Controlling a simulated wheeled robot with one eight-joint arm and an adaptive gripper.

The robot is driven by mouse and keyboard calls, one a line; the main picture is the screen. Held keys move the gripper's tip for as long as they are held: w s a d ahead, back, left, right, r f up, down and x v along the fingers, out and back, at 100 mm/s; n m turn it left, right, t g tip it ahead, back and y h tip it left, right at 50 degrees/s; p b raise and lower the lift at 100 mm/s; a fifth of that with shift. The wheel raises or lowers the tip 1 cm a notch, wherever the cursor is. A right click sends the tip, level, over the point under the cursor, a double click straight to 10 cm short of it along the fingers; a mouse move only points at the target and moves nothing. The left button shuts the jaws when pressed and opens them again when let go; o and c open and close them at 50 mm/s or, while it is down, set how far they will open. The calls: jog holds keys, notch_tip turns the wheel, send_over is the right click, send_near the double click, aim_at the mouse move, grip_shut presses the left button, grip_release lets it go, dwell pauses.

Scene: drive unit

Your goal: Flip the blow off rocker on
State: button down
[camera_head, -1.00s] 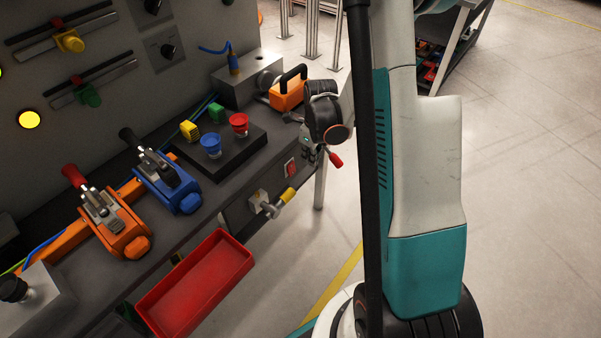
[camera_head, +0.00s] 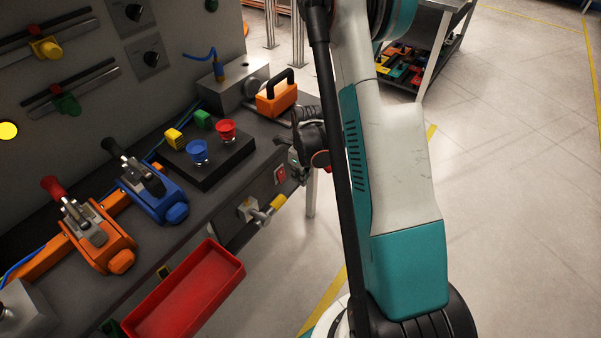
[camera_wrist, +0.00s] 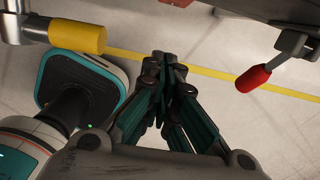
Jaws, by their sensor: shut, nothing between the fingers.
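A red rocker switch (camera_head: 280,174) in a pale frame sits on the front face of the bench in the head view; I cannot read a label on it or tell which way it is tipped. My gripper (camera_head: 297,172) is just right of it in that view, in front of the bench edge, with no clear contact. In the wrist view my gripper (camera_wrist: 165,65) has its fingers together and empty. A small red patch (camera_wrist: 178,3) at the top edge of the wrist view may be the rocker, mostly cut off.
A yellow-handled valve lever (camera_head: 272,207) is left of and below the rocker; its yellow grip (camera_wrist: 77,37) shows in the wrist view. A red-handled lever (camera_wrist: 252,79) is at the wrist view's right. A red tray (camera_head: 190,296) hangs below the bench. The floor to the right is open.

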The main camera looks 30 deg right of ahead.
aim_at(281, 175)
jog(key=shift+w+a+f+b, duration=0.25)
jog(key=shift+w+f+b, duration=0.15)
jog(key=shift+w+f, duration=0.25)
jog(key=shift+w+a+f+b, duration=0.25)
jog(key=shift+w+f+b, duration=0.15)
jog(key=shift+w+f, duration=0.3)
jog(key=shift+w+a+f+b, duration=0.25)
jog(key=shift+w+f+b, duration=0.15)
jog(key=shift+w+f, duration=0.25)
